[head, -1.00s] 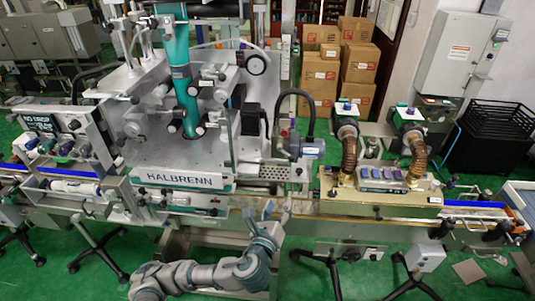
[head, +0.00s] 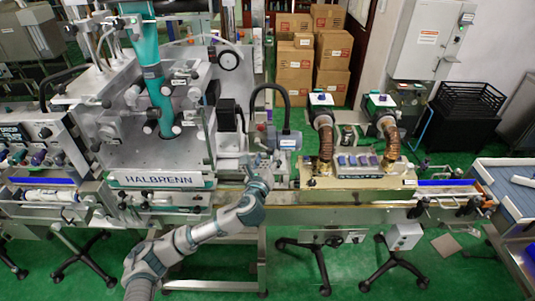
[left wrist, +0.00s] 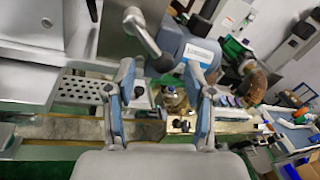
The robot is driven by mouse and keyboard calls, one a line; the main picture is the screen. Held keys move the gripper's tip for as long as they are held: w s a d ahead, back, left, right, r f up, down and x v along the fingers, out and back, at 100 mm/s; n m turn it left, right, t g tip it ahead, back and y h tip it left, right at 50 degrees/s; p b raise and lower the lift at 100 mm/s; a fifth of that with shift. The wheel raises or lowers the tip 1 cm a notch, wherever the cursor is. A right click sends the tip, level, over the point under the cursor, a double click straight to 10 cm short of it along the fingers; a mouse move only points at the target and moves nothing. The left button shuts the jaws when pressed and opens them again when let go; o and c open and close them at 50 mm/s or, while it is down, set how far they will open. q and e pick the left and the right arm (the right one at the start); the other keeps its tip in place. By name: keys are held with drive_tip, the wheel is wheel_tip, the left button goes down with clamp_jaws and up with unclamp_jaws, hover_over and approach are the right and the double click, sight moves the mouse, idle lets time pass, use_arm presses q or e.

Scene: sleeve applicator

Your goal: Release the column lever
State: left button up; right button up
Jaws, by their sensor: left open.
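The column lever (left wrist: 143,32) appears in the left wrist view as a grey arm with a rounded end, slanting down to a blue-grey housing with a white label (left wrist: 201,52). In the head view the housing (head: 289,140) stands right of the HALBRENN machine; the lever there is too small to make out surely. My left gripper (head: 258,166) is in front of and below the housing. In the left wrist view its open fingers (left wrist: 160,68) lie either side of the lever's lower end. I cannot tell whether they touch it. My right gripper is not in view.
The HALBRENN machine (head: 157,181) stands close on the left. A perforated metal plate (left wrist: 83,90) lies beside the fingers. A gold unit with copper hoses (head: 352,182) stands to the right on the conveyor.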

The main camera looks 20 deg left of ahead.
use_arm(q)
drive_tip(key=shift+w, duration=0.6)
